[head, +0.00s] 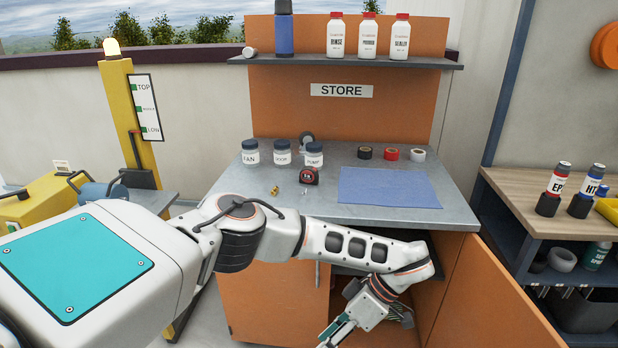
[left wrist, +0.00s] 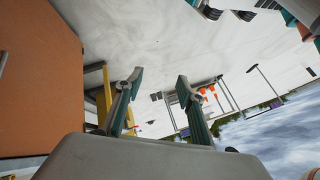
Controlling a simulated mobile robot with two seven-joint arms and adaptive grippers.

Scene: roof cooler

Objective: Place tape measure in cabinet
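The tape measure (head: 308,176), small, dark and red, sits on the grey worktop of the store unit, in front of the jars. The orange cabinet (head: 275,300) is under this worktop. Its right door (head: 490,300) stands open and its left door looks shut. My left arm crosses in front of the worktop and hides part of the opening. My left gripper (head: 338,330) points down and to the left in front of the cabinet, well below the tape measure. In the left wrist view its fingers (left wrist: 160,85) are apart with nothing between them. My right gripper is not in view.
Labelled jars (head: 283,153) stand behind the tape measure, with small brass and metal pieces nearby. A blue mat (head: 388,187) and tape rolls (head: 390,154) lie to the right. A bench (head: 545,205) with bottles stands beyond the open door.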

